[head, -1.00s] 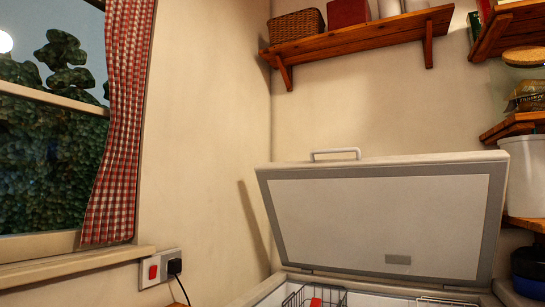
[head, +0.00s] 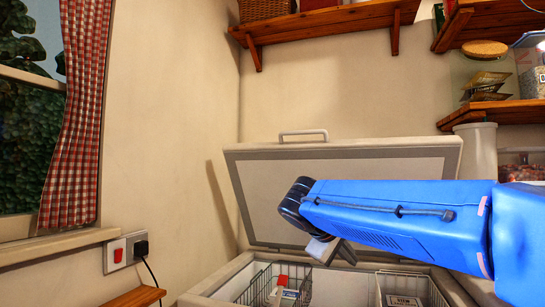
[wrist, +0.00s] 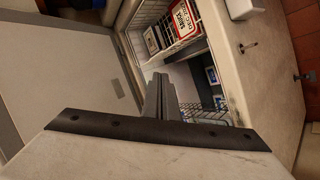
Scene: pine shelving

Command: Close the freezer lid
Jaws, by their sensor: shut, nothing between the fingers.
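The freezer lid (head: 240,185) stands raised and tilted back, with its white inner panel and grey border facing me. A pale handle (head: 303,133) is on its top edge. The lid's inner side also fills the left of the wrist view (wrist: 55,75). The chest freezer body (head: 222,278) is open below it. My arm reaches in from the right, in front of the lid, and hides much of its right part. My gripper (head: 326,250) is shut and empty above the freezer opening; its fingers show in the wrist view (wrist: 158,97). Contact with the lid cannot be told.
Wire baskets (head: 258,290) with packages stand inside the freezer, one holding a red-and-white item. A wooden shelf (head: 330,22) hangs above the lid. More shelves with jars (head: 515,112) are on the right. A window sill and wall socket (head: 125,249) are at left.

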